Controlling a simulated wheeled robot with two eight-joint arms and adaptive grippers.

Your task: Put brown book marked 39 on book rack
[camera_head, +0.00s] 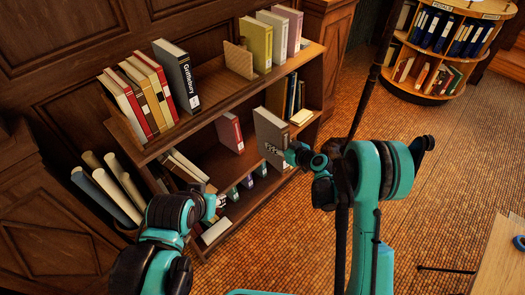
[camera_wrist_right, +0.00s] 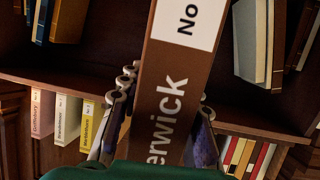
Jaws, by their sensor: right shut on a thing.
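A brown book (camera_wrist_right: 175,85) is held between the fingers of my right gripper (camera_wrist_right: 165,97) in the wrist view. Its spine shows a white label reading "No" and the letters "erwick"; the number is out of view. In the head view the book (camera_head: 270,128) stands roughly upright at the middle shelf's front, with my right gripper (camera_head: 298,156) at its right side. I cannot tell whether it touches the shelf. The wooden book rack (camera_head: 222,100) stands against the wall. My left gripper (camera_head: 217,203) is low in front of the rack, its finger opening unclear.
Books stand on the top shelf, including a dark "Griffinbury" book (camera_head: 177,75). A red book (camera_head: 230,132) stands left of the held book, with dark books (camera_head: 291,95) behind it to the right. Rolled papers (camera_head: 108,190) stand at left. A round bookcase (camera_head: 440,50) is at back right.

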